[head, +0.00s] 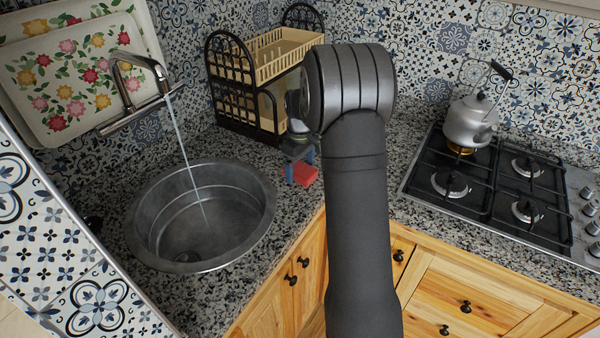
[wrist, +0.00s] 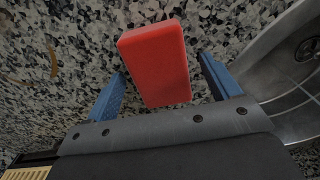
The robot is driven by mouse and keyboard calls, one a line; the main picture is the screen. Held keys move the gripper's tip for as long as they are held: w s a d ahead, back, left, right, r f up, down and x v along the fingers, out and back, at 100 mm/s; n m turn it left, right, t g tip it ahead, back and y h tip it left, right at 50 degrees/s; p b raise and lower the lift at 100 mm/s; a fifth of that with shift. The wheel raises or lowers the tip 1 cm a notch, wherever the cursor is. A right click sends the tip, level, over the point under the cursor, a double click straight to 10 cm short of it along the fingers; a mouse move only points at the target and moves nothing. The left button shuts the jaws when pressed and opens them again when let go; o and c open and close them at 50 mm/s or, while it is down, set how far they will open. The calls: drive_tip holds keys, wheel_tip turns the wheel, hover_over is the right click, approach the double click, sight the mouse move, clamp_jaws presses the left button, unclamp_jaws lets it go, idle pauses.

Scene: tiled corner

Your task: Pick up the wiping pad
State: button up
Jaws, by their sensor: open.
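The wiping pad (wrist: 155,64) is a red rectangular block on the speckled granite counter. In the head view the pad (head: 305,174) lies to the right of the sink, partly hidden behind my gripper. My gripper (head: 297,174) has blue fingers and points down at the pad. In the wrist view my gripper (wrist: 160,82) is open, with one finger on each side of the pad's near part. Gaps show between the pad and both fingers.
The round metal sink (head: 143,232) is left of the pad, with water running from the tap (head: 129,85). A dish rack (head: 214,78) stands behind my gripper. A kettle (head: 470,122) sits on the gas hob (head: 425,178) at the right.

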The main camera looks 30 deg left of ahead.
sight(302, 168)
drive_tip(key=shift+f, duration=0.1)
drive_tip(key=shift+c, duration=0.4)
drive_tip(key=c, duration=1)
drive_tip(key=shift+r, duration=0.5)
drive_tip(key=r, duration=0.3)
drive_tip(key=shift+w+d+r, duration=0.1)
drive_tip(key=shift+d+r, duration=0.2)
drive_tip(key=shift+r, duration=0.05)
drive_tip(key=d+r, duration=0.2)
drive_tip(key=d, duration=0.1)
drive_tip(key=w+d+r, duration=0.1)
drive_tip(key=d+r, duration=0.1)
drive_tip(key=d, duration=0.2)
drive_tip(key=d+r, duration=0.2)
drive_tip(key=d, duration=0.2)
drive_tip(key=shift+w+r, duration=0.2)
drive_tip(key=shift+w, duration=0.1)
